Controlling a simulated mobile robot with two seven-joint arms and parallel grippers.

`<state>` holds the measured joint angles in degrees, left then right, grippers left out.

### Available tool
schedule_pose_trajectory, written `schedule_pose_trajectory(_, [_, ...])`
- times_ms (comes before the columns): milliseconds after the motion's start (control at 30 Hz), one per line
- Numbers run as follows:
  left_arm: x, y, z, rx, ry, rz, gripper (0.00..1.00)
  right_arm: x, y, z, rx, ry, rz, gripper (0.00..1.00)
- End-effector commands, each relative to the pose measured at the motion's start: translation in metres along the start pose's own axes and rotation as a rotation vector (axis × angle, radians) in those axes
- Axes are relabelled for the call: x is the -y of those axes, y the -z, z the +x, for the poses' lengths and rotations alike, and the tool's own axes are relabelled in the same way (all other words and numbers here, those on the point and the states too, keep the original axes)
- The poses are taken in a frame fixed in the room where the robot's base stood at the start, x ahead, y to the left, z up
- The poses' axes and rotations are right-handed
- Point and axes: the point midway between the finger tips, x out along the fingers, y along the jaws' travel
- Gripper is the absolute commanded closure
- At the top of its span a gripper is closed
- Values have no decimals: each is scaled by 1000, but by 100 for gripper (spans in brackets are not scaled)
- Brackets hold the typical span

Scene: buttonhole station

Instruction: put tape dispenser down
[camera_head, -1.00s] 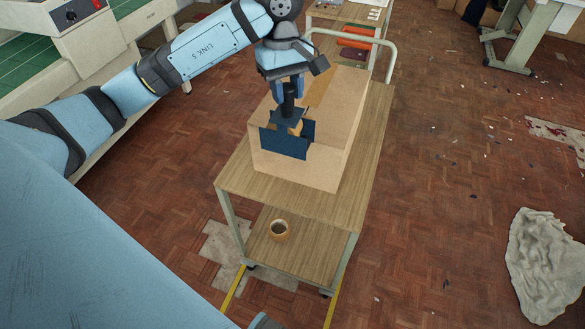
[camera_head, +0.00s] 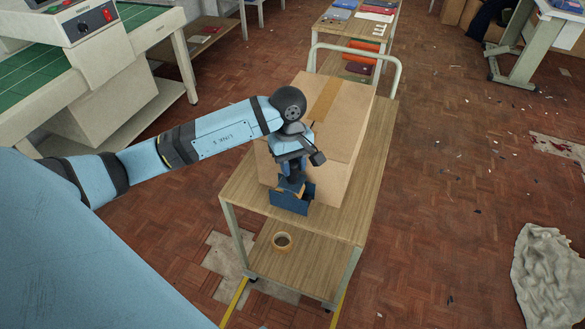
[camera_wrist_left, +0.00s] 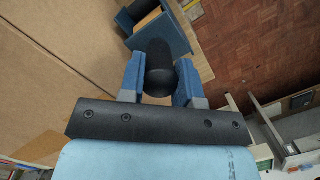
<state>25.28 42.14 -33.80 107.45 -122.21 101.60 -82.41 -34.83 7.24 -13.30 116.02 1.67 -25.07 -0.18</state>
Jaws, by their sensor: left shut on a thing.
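The tape dispenser (camera_head: 291,203) is dark blue, with a tan roll of tape in it and a black handle. My left gripper (camera_head: 292,172) is shut on the handle from above. In the left wrist view the black handle (camera_wrist_left: 159,70) sits between the blue fingers, with the blue dispenser body (camera_wrist_left: 166,36) beyond it. The dispenser is low over the front part of the wooden cart top (camera_head: 335,222), in front of the cardboard box. I cannot tell whether it touches the cart top. My right gripper is not in view.
The large cardboard box (camera_head: 338,150) stands on the cart right behind the dispenser. A control-box bench (camera_head: 95,60) is at the left, and a crumpled cloth (camera_head: 548,275) lies on the floor at right.

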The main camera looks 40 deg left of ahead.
Motion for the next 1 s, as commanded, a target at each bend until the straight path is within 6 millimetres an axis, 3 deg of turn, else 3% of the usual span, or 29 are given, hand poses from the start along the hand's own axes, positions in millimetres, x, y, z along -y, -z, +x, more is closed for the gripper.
schedule_pose_trajectory(133, [0,2,18,0,-1,-1,95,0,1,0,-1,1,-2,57])
schedule_pose_trajectory(500, [0,4,23,-2,-1,0,95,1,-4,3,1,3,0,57])
schedule_pose_trajectory(533, [0,4,22,-1,0,0,62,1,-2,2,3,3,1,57])
schedule_pose_trajectory(567, [0,4,22,-1,0,0,59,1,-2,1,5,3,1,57])
schedule_pose_trajectory(833, [0,3,21,0,0,0,59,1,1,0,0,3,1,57])
schedule_pose_trajectory(1000, [0,4,8,-2,-3,1,59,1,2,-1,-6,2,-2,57])
